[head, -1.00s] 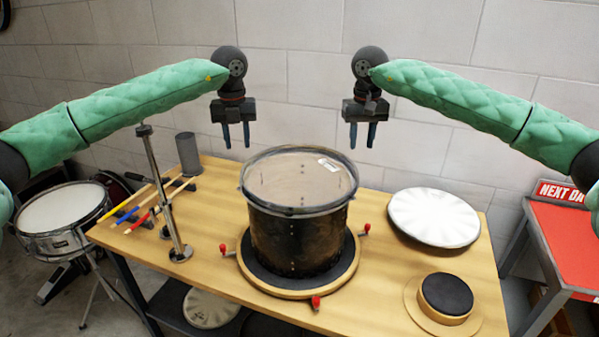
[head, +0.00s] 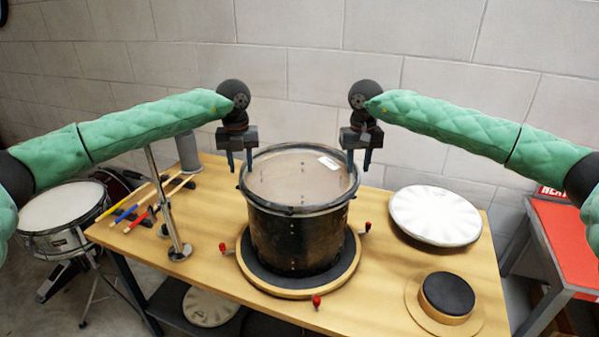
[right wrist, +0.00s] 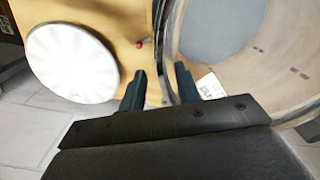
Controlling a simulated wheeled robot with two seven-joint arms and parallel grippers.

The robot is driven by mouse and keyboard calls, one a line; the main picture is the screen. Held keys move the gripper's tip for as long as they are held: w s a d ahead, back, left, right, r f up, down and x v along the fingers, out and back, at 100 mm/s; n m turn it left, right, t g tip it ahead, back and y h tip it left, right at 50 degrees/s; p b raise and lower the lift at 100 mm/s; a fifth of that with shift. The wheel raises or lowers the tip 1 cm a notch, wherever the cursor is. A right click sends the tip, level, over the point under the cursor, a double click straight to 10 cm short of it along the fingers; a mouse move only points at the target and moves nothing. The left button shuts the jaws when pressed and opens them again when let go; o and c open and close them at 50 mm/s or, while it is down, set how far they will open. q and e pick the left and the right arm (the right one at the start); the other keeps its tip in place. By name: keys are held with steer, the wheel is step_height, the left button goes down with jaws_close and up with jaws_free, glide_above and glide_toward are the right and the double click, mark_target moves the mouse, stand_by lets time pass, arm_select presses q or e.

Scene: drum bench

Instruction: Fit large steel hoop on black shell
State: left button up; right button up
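The black shell (head: 298,240) stands upright on the round turntable-like base in the middle of the bench. A grey steel hoop (head: 299,210) rings the shell's top edge; I cannot tell how far down it sits. My left gripper (head: 240,162) is open at the left side of the rim, its fingers pointing down. My right gripper (head: 359,162) is open at the right side of the rim. In the right wrist view the two fingers of my right gripper (right wrist: 160,88) are apart, with the hoop's edge (right wrist: 160,50) running between them. Neither gripper visibly grips it.
The round base (head: 290,292) has several red-knobbed clamps (head: 317,301). A white drumhead (head: 435,215) and a black round pad (head: 447,293) lie to the right. A red-topped table (head: 570,240) stands beyond the bench's right edge.

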arm_select(q)
steer(key=shift+c, duration=0.8)
arm_select(e)
steer(key=shift+c, duration=0.8)
arm_select(q)
jaws_close()
arm_select(e)
jaws_close()
arm_select(q)
steer(key=shift+r, duration=0.1)
arm_select(e)
steer(key=shift+r, duration=0.15)
